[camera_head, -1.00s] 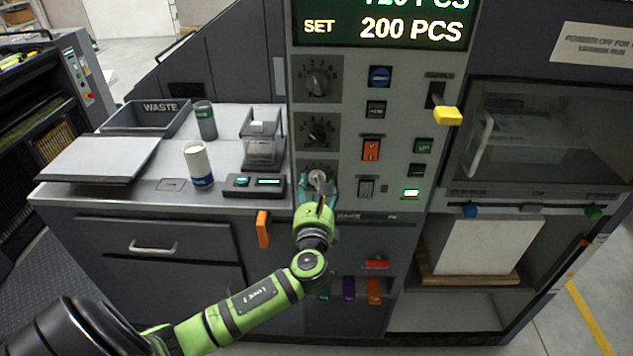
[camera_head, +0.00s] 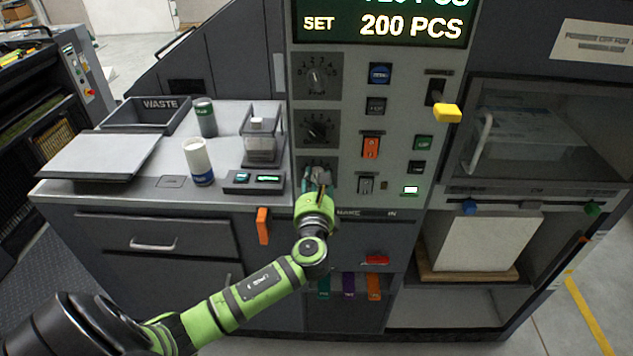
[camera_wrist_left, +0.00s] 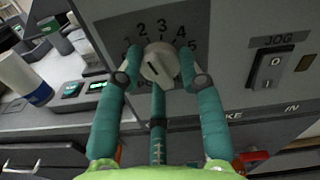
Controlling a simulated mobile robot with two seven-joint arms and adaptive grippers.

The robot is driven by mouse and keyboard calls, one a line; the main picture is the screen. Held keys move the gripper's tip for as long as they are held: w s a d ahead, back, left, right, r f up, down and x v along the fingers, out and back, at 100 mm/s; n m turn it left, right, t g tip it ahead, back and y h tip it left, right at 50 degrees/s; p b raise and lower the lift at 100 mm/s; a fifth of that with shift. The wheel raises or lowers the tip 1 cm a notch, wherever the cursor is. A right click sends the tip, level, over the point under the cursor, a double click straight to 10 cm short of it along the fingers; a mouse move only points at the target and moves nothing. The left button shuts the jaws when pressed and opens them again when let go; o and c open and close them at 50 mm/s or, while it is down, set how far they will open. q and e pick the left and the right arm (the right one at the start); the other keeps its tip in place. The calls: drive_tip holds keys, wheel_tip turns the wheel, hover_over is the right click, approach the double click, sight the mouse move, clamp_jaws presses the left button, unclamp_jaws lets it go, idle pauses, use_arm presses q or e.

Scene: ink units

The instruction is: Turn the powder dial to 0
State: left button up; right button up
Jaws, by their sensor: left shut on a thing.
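The lowest dial (camera_head: 321,174) of three on the grey panel is partly hidden by my left gripper (camera_head: 318,183) in the head view; I cannot read a name on it. The left wrist view shows its pale round knob (camera_wrist_left: 160,64) with a short dark line and the numbers 1 to 5 around it. The place left of the 1 is mostly covered by a finger. My left gripper (camera_wrist_left: 160,80) has its teal fingers on both sides of the knob and is shut on it. My right gripper is not in view.
Two more dials (camera_head: 317,76) (camera_head: 318,128) sit above. An orange handle (camera_head: 263,226) sticks out below left. The counter (camera_head: 120,191) holds cups and a waste tray.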

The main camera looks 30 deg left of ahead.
use_arm(q)
drive_tip(key=shift+f, duration=0.1)
drive_tip(key=n+b, duration=0.4)
drive_tip(key=n, duration=0.7)
drive_tip(key=shift+n, duration=0.3)
drive_tip(key=shift+b, duration=0.3)
drive_tip(key=o, duration=1.2)
drive_tip(key=shift+c, duration=0.2)
drive_tip(key=v, duration=1.2)
